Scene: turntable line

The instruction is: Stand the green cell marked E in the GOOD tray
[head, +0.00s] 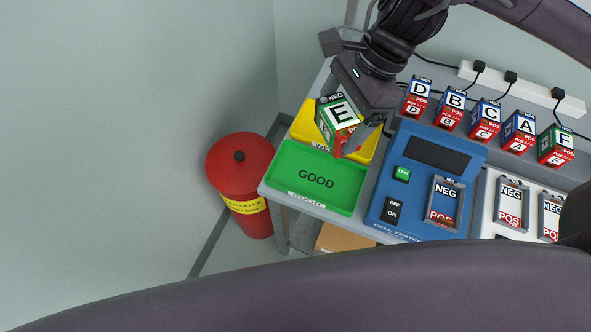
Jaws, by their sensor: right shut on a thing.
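My right gripper (357,101) is shut on the green cell marked E (336,115). The cell has a white face with the letter E, a NEG end and a red POS end, and looks tilted in the picture. It appears in front of the yellow tray (303,127) and close to the far edge of the green GOOD tray (288,172). The cell seems held above the trays; its exact height is hard to tell. The GOOD tray shows no cell in it. My left gripper is not in view.
A blue cell tester (378,208) stands right of the GOOD tray, with a white slotted unit (487,215) beyond it. Several cells (486,118) stand in a row behind. A red bin (236,165) is left of the table. A dark arm link of mine crosses the front.

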